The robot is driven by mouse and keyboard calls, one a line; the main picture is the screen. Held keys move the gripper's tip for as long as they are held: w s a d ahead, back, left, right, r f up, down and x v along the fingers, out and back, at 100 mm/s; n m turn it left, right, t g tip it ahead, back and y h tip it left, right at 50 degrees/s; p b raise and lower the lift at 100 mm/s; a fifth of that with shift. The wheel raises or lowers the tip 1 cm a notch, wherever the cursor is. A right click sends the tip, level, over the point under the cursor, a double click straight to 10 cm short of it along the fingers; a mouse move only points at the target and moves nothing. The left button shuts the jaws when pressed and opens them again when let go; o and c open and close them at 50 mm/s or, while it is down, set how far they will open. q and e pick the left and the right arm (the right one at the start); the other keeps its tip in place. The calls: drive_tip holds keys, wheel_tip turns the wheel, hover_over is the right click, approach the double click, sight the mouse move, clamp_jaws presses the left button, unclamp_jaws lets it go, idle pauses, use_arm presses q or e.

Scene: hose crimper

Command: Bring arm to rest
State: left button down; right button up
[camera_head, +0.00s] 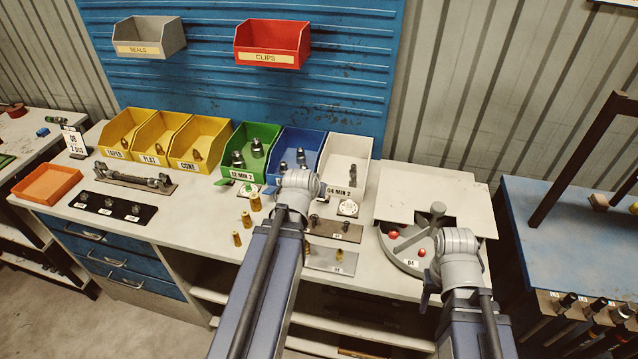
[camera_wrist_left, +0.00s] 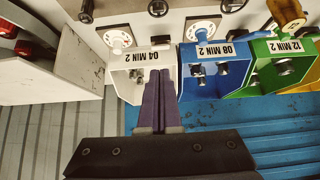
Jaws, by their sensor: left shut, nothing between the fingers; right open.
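My left arm reaches in from the bottom middle of the head view, its wrist (camera_head: 298,188) in front of the blue bin (camera_head: 318,142). In the left wrist view my left gripper (camera_wrist_left: 158,78) is shut and empty, its fingers overlapping the white bin (camera_wrist_left: 128,82). The white bin also shows in the head view (camera_head: 358,148). My right arm comes in at the bottom right. My right gripper (camera_head: 428,289) is open and empty, partly hidden by its wrist, at the near side of the round grey tray (camera_head: 396,262).
Yellow bins (camera_head: 160,134) and a green bin (camera_head: 250,150) line the bench back. Grey (camera_head: 150,37) and red (camera_head: 272,44) bins hang above. Brass fittings (camera_head: 255,202) stand near my left arm. An orange tray (camera_head: 46,184) sits at left; a blue-topped table (camera_head: 560,235) stands right.

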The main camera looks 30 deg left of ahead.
idle(0.4)
use_arm(q)
drive_tip(key=s+d+f+m+g, duration=0.1)
drive_tip(key=s+d+g, duration=0.1)
drive_tip(key=d, duration=0.5)
drive_tip(key=s+d+f+m+g+h, duration=0.1)
drive_tip(key=s+d+f+m+g, duration=0.1)
drive_tip(key=s+d, duration=0.2)
drive_tip(key=s+d+f+m+g, duration=0.1)
drive_tip(key=s+d+f+g, duration=0.1)
drive_tip(key=d, duration=0.8)
drive_tip(key=shift+s+d+m+h, duration=0.3)
drive_tip(key=shift+s+m, duration=0.1)
drive_tip(key=shift+s, duration=0.2)
drive_tip(key=s+d+m+g+y, duration=0.1)
drive_tip(key=s+d+g, duration=0.1)
drive_tip(key=s+d, duration=0.3)
drive_tip(key=shift+s+m, duration=0.3)
drive_tip(key=shift+s, duration=0.5)
drive_tip(key=shift+d+f, duration=0.1)
